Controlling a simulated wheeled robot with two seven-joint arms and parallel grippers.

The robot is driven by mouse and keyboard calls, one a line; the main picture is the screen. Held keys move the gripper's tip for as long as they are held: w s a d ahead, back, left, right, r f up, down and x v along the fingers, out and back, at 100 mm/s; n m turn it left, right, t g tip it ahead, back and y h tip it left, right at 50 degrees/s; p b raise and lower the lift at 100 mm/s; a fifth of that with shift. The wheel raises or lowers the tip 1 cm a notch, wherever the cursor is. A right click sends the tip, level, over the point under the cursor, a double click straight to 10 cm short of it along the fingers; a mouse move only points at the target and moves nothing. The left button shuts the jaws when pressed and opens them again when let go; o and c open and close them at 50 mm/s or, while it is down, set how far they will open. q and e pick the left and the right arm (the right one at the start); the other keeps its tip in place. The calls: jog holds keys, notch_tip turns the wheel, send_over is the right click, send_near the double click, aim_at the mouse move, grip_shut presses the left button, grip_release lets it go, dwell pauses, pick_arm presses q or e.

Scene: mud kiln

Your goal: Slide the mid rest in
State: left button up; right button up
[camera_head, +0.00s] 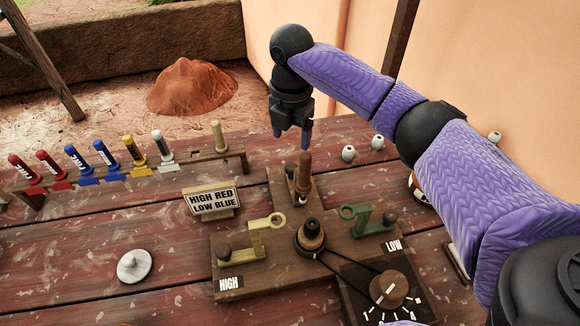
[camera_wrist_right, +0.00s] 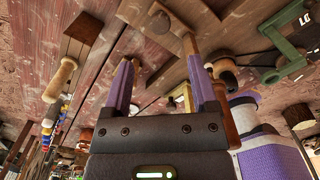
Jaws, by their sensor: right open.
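A wooden stand has three arms. Its back arm (camera_head: 279,186) carries an upright brown peg (camera_head: 304,172), which I take for the mid rest's handle. A yellow hooked rest (camera_head: 265,236) sits on the HIGH side and a green hooked rest (camera_head: 372,222) on the LOW side. The green rest (camera_wrist_right: 280,62) also shows in the right wrist view. My right gripper (camera_head: 291,138) is open and empty, above and slightly behind the brown peg. Its purple fingers (camera_wrist_right: 162,72) are spread in the wrist view. My left gripper is not in view.
A rack (camera_head: 205,157) with coloured tools runs along the back left. A HIGH RED LOW BLUE sign (camera_head: 213,201) stands left of the stand. A white lidlike disc (camera_head: 134,266) lies at front left. Small white pots (camera_head: 348,153) stand behind the stand. A dial (camera_head: 389,289) is at front right.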

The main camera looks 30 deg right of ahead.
aim_at(291, 166)
notch_tip(291, 166, down, 8)
jog(key=b, duration=0.2)
jog(key=shift+f+b, duration=0.2)
jog(key=shift+b, duration=0.15)
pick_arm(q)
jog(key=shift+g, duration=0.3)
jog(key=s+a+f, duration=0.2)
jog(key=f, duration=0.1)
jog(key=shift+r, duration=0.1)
pick_arm(e)
grip_shut()
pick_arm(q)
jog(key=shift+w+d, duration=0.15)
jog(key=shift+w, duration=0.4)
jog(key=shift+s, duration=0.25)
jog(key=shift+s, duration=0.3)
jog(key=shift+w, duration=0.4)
